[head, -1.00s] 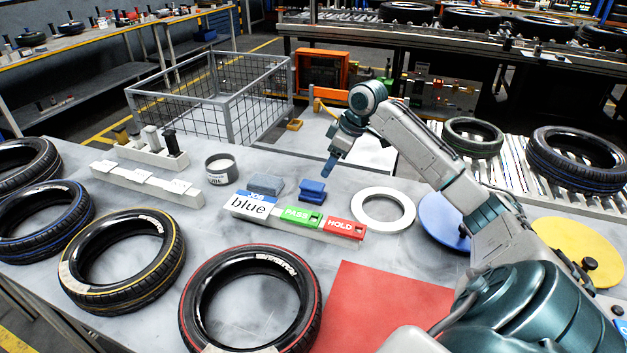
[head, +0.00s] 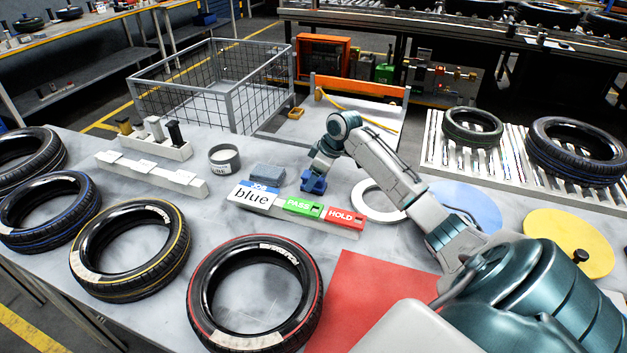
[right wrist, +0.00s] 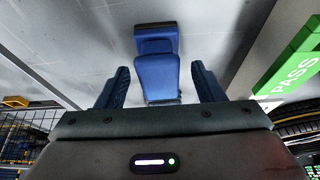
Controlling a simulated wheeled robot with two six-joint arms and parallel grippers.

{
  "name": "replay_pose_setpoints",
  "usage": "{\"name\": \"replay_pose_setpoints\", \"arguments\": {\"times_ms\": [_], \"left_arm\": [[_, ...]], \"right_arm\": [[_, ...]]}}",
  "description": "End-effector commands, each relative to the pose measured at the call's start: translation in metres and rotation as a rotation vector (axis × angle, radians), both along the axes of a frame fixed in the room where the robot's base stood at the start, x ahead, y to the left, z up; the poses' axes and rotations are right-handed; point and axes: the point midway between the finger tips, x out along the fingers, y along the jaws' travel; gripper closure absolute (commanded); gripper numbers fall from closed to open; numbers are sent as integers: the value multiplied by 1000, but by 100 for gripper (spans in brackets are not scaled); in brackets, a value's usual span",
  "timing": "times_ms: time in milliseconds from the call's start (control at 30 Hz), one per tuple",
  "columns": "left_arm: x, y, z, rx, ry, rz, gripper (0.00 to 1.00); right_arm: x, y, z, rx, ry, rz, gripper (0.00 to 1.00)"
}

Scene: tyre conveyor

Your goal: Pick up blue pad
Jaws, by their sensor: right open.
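The blue pad (head: 312,186) stands on the grey table behind the PASS label, partly hidden by my right gripper (head: 318,172). The right gripper hangs over the pad, pointing down. In the right wrist view the blue pad (right wrist: 157,76) lies between the two blue fingers of the open right gripper (right wrist: 160,84), with a visible gap on each side. I cannot tell how far below the fingertips it is. My left gripper is not in view.
A grey pad (head: 268,173) and the label rail with green PASS (head: 300,205) and red HOLD (head: 344,216) blocks are close by. A white ring (head: 370,203) lies to the right, a grey tin (head: 224,158) to the left.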

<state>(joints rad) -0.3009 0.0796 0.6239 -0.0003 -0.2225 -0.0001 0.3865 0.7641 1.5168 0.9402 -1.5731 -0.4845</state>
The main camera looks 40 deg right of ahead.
Motion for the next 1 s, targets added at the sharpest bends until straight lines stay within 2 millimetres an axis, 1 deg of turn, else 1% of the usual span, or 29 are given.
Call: {"name": "replay_pose_setpoints", "arguments": {"times_ms": [200,267,400,467,667,767,867,1000], "left_arm": [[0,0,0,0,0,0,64],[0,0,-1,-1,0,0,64],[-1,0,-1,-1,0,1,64],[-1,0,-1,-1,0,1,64],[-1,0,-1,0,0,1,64],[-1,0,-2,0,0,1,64],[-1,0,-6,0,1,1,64],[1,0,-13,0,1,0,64]], "right_arm": [[0,0,-1,-1,0,0,38],[0,0,-1,-1,0,0,50],[0,0,-1,-1,0,0,77],[0,0,-1,-1,0,0,88],[0,0,0,0,-1,0,88],[1,0,3,-1,-3,0,88],[1,-1,16,-1,-5,0,88],[2,0,44,-2,-8,0,88]]}}
